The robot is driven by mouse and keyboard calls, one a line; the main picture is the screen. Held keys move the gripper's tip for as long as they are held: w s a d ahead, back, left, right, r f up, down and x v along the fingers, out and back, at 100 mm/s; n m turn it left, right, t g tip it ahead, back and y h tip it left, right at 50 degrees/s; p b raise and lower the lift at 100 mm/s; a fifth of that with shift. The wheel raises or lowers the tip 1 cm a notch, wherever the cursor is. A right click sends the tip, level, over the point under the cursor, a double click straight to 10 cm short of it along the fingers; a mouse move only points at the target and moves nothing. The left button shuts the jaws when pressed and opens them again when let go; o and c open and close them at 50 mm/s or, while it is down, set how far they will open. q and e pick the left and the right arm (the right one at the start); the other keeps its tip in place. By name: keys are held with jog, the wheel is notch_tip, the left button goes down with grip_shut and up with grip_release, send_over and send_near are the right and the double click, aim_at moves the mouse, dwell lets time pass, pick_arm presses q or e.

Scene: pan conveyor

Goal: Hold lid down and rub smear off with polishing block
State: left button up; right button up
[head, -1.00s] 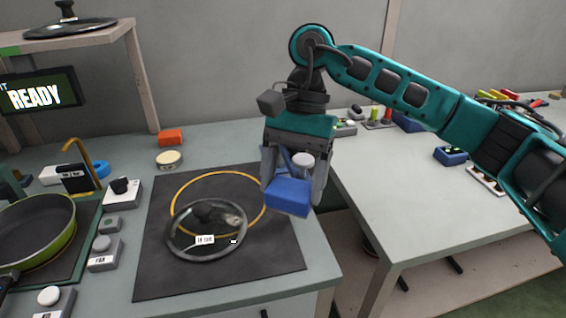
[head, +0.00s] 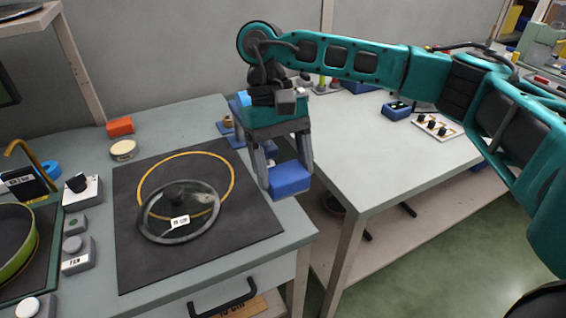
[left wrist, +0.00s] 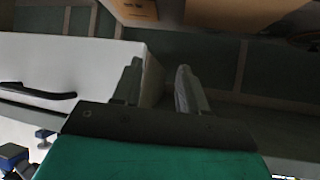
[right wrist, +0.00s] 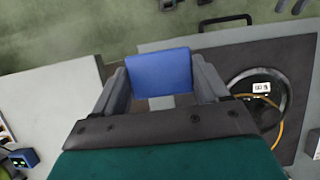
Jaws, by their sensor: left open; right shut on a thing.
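A glass lid (head: 180,212) with a dark rim, a black knob and a white label lies on the black mat (head: 150,270), partly over a yellow ring. It also shows in the right wrist view (right wrist: 262,95). No smear can be made out on it now. My right gripper (head: 287,185) is shut on the blue polishing block (head: 291,178). It holds the block above the bench's right edge, to the right of the lid and apart from it. The block fills the jaws in the right wrist view (right wrist: 160,72). My left gripper (left wrist: 155,85) is open and empty, beside a drawer front; the head view does not show it.
A green pan (head: 14,240) stands at the far left beside several grey button boxes (head: 78,255). An orange block (head: 120,126) and a round cream-topped tin (head: 123,150) sit behind the mat. A second table (head: 400,160) stands to the right, across a gap.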

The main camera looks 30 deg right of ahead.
pick_arm(q)
jog(key=shift+w+d+f+b, duration=0.2)
jog(key=shift+d+b, duration=0.1)
jog(key=shift+b, duration=0.4)
pick_arm(e)
jog(key=w+a+r+m+t+y, duration=0.2)
jog(key=w+a+m, duration=0.3)
jog(key=m, duration=0.4)
jog(key=w+a+r+m+t+y, duration=0.2)
jog(key=w+a+m, duration=0.4)
jog(key=m, duration=0.3)
jog(key=shift+w+a+t+y, duration=0.2)
jog(key=shift+a+t+y, duration=0.1)
jog(key=shift+a, duration=0.35)
pick_arm(q)
jog(key=shift+c, duration=0.2)
